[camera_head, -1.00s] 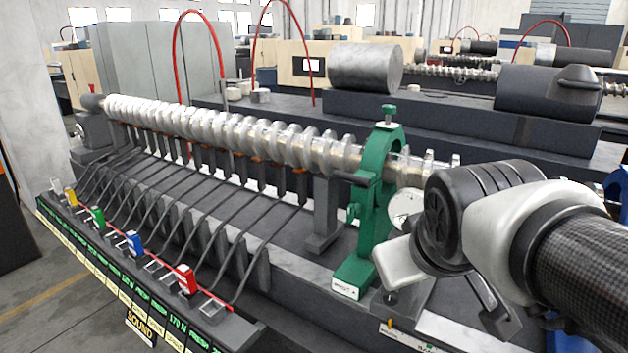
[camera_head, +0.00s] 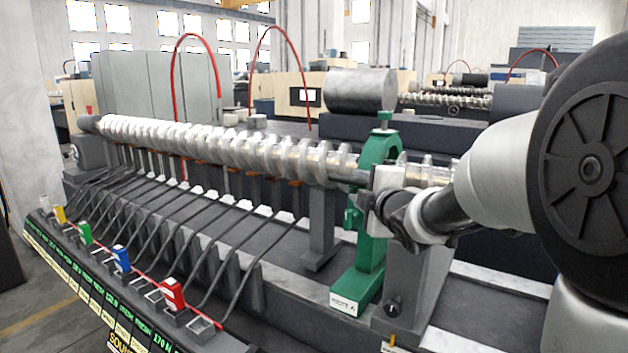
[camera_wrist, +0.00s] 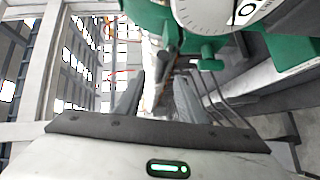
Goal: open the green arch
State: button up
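The green arch (camera_head: 376,258) stands upright around the right part of the silvery screw shaft (camera_head: 230,140), with a green knob (camera_head: 384,119) on top. My gripper (camera_head: 386,190) is at the arch's right side in the head view and covers part of it; its fingers are not clear there. In the wrist view my gripper (camera_wrist: 157,98) has its two dark fingers apart, with no object clearly held between them. The green arch (camera_wrist: 288,48) fills the upper right there, with a white dial (camera_wrist: 218,10) and a small green knob (camera_wrist: 207,64). A dark rod lies beyond the fingers.
A row of dark bent rods runs below the shaft to a front rail with coloured clips, including a red clip (camera_head: 173,294). A grey block (camera_head: 408,290) stands right of the arch's foot. A large metal cylinder (camera_head: 360,90) lies behind.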

jog(key=x, duration=1.1)
jog(key=shift+w, duration=0.35)
jog(key=shift+c, duration=0.5)
grip_shut()
